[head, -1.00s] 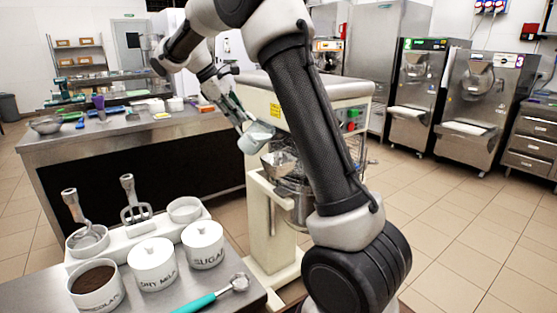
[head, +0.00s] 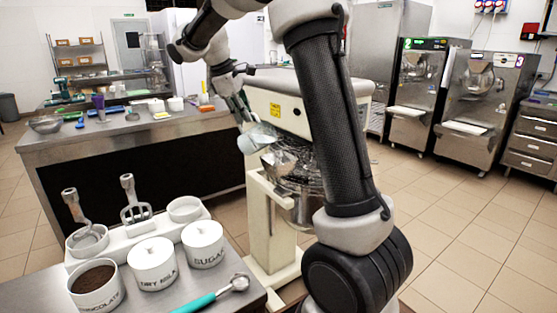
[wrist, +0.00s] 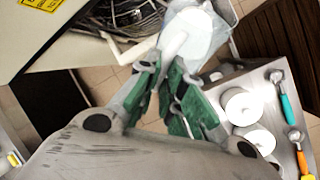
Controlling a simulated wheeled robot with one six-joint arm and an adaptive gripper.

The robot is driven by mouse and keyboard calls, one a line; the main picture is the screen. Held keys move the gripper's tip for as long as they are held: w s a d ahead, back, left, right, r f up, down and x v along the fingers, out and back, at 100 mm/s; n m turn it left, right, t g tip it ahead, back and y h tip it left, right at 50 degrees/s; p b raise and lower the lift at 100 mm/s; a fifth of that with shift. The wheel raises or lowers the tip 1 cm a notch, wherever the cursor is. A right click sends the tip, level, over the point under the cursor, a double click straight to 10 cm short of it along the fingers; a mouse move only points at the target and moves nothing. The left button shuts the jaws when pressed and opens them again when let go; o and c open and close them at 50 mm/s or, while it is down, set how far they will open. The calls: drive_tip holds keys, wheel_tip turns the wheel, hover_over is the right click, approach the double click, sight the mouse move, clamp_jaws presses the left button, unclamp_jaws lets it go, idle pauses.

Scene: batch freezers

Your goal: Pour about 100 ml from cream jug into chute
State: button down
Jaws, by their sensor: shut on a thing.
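The cream jug (head: 253,140) is a small pale, bluish jug, held tilted beside the mixer in the head view. My gripper (head: 242,114) is shut on it from above and behind. The metal chute (head: 280,158) is on the mixer, just right of and slightly below the jug. In the wrist view the jug (wrist: 187,38) shows white at the top centre, in front of my green-padded fingers (wrist: 168,80). I cannot tell whether cream is flowing or whether the jug touches the chute.
The mixer (head: 285,105) has a steel bowl (head: 302,208) under a wire guard. A front table holds labelled tubs, including sugar (head: 203,250), and a teal-handled scoop (head: 208,300). A steel counter (head: 120,130) stands behind left. Batch freezers (head: 480,100) stand right, with open floor before them.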

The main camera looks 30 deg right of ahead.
drive_tip(key=shift+s+d+r+t+y, duration=0.4)
drive_tip(key=shift+s+r+t, duration=0.1)
drive_tip(key=shift+r, duration=0.15)
drive_tip(key=shift+w+a+r, duration=0.1)
drive_tip(key=shift+a, duration=0.1)
idle(0.5)
drive_tip(key=shift+s+d+m+t+y, duration=0.35)
drive_tip(key=shift+s+t+y, duration=0.15)
drive_tip(key=shift+t, duration=0.3)
idle(0.7)
idle(0.3)
